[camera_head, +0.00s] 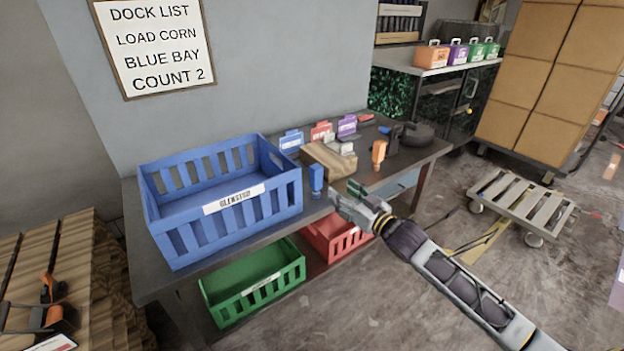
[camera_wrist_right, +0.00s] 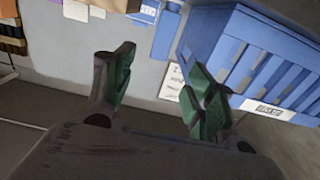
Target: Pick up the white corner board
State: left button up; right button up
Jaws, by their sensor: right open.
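Small whitish pieces (camera_head: 339,146) rest on a wooden block (camera_head: 328,160) on the dark table; they look like the white corner board, but are too small to tell for sure. Pale pieces (camera_wrist_right: 75,10) also show at the top left of the right wrist view, cut by the frame edge. My right gripper (camera_head: 348,193) is open and empty at the table's front edge, in front of the block and right of the blue crate. Its two green-padded fingers (camera_wrist_right: 158,90) stand wide apart in the right wrist view with nothing between them. My left gripper is not in view.
A blue crate (camera_head: 171,218) fills the table's left side, with a blue upright tool (camera_head: 317,179) beside it. Colored cards (camera_head: 321,132) stand behind the block; an orange-headed tool (camera_head: 379,152) stands right. Green (camera_head: 225,310) and red (camera_head: 342,245) crates sit below. A cart (camera_head: 520,200) stands right.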

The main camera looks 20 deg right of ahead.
aim_at(320, 174)
jog(key=shift+w, duration=0.15)
jog(key=shift+x, duration=3.75)
jog(key=shift+w+a+f, duration=0.1)
jog(key=shift+w+a, duration=0.05)
jog(key=shift+w, duration=0.25)
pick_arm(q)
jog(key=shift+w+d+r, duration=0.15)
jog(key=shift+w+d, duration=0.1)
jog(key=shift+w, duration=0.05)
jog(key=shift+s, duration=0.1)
